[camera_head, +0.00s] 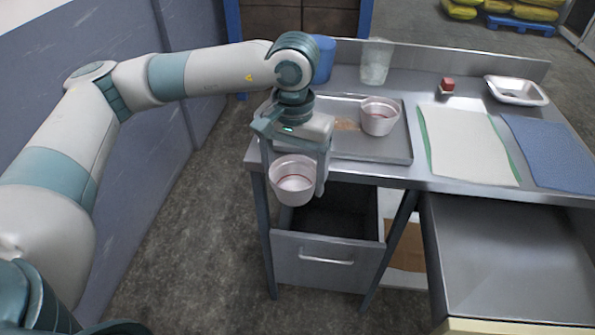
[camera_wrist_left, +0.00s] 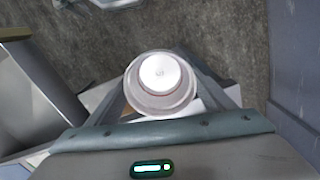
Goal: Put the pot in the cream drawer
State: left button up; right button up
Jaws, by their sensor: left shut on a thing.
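My left gripper (camera_head: 295,182) is shut on a white pot (camera_head: 292,168) with a red line, its opening facing up. It holds the pot in front of the table edge, above the open grey drawer. In the left wrist view the pot (camera_wrist_left: 161,92) sits between the two fingers. The cream drawer (camera_head: 515,328) is pulled open at the lower right; its metal inside looks empty, and only part of it shows. It also appears at the left of the wrist view (camera_wrist_left: 14,34). My right gripper is not in view.
A metal tray (camera_head: 398,157) on the table (camera_head: 420,174) holds a second, similar pot (camera_head: 379,116). A green-edged cloth (camera_head: 468,145), a blue cloth (camera_head: 556,150), a white dish (camera_head: 516,90) and a red-topped item (camera_head: 447,85) lie farther right. The grey drawer (camera_head: 312,262) stands open below.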

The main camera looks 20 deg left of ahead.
aim_at(526, 265)
jog(key=z, duration=1.75)
jog(key=j, duration=0.4)
jog(key=i+j, duration=0.1)
jog(key=j, duration=0.35)
